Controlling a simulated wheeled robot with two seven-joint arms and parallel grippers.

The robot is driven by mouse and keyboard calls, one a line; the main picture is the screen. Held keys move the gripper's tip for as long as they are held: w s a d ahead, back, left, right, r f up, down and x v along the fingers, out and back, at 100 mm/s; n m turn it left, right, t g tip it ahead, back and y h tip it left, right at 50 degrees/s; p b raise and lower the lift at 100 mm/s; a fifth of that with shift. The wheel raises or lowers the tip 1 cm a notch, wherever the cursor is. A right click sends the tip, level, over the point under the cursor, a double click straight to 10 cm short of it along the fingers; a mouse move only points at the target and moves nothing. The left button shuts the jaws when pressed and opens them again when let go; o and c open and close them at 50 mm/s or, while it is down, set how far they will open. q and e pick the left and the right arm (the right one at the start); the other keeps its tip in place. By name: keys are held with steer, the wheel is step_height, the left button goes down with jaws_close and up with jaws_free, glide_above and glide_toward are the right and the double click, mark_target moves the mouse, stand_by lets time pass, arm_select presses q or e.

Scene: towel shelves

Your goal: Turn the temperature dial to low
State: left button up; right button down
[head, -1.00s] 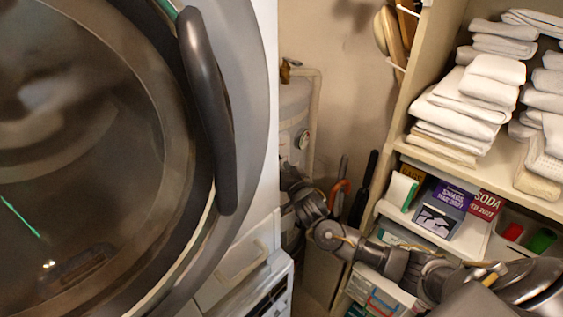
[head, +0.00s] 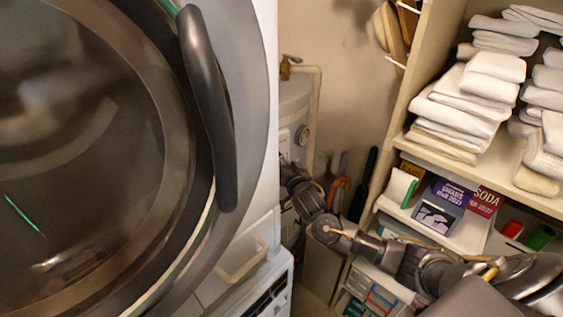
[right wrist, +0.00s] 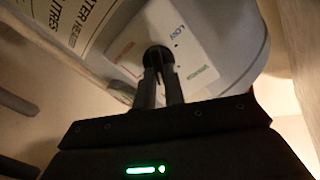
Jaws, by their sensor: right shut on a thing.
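The temperature dial is a small black knob (right wrist: 158,58) on a white control plate (right wrist: 190,50) on the water heater, seen in the right wrist view. In the head view the water heater (head: 294,98) stands in the back corner, partly hidden by the washer. My right arm reaches to it from the lower right; the fingertips are hidden there. My left gripper is out of view.
A large front-loading washer door (head: 80,170) with a dark handle (head: 208,110) fills the left side. Shelves with folded towels (head: 462,100) and boxes (head: 440,210) stand at the right. My right arm passes through the narrow gap between them.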

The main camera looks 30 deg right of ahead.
steer(key=n+p, duration=0.2)
steer(key=n, duration=0.6)
steer(key=n+p, duration=0.2)
steer(key=n, duration=0.5)
steer(key=a+n+p, duration=0.1)
steer(key=n+p, duration=0.1)
steer(key=n, duration=0.6)
steer(key=shift+f+n, duration=0.2)
steer(key=shift+n, duration=0.1)
steer(key=shift+f, duration=0.1)
stand_by(0.4)
steer(key=c, duration=1.5)
jaws_free()
